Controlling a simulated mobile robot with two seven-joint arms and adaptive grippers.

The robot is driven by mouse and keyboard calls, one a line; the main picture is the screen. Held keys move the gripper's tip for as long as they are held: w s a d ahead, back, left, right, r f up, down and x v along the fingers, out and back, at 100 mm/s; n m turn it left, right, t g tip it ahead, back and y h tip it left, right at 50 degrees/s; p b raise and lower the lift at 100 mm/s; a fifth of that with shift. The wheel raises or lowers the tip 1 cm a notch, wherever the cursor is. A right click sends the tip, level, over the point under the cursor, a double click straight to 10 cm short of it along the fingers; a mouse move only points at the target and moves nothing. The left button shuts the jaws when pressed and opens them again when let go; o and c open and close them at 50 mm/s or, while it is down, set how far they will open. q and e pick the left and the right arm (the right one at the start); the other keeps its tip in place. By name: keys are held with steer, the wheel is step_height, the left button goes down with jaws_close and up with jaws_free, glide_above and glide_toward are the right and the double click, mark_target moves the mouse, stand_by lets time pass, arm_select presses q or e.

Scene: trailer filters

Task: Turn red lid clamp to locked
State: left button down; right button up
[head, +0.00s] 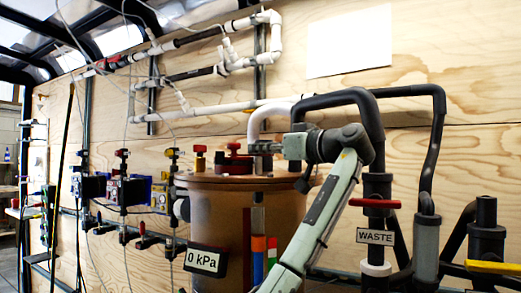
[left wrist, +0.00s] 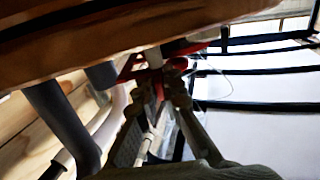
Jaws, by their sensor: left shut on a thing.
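The brown cylindrical vessel (head: 215,215) stands mid-picture in the head view, with its round lid (head: 215,178) on top. A red lid clamp part (head: 234,160) sits on the lid, just left of my left gripper (head: 258,148). My left gripper reaches in over the lid from the right. In the left wrist view, its fingers (left wrist: 157,84) are closed on a red piece (left wrist: 158,92), which looks like the red lid clamp. The fingers hide part of it, and its exact angle cannot be told. My right gripper is not in view.
A smaller red knob (head: 200,156) stands at the lid's left. Thick black hoses (head: 345,97) and a red-handled valve (head: 375,203) above the WASTE label (head: 375,237) are close to my arm's right. A 0 kPa display (head: 205,260) is on the vessel's front.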

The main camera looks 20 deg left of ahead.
arm_select(q)
steer(key=c, duration=1.9)
jaws_free()
steer(key=shift+c, duration=0.2)
steer(key=v, duration=1.2)
steer(key=shift+s, duration=0.1)
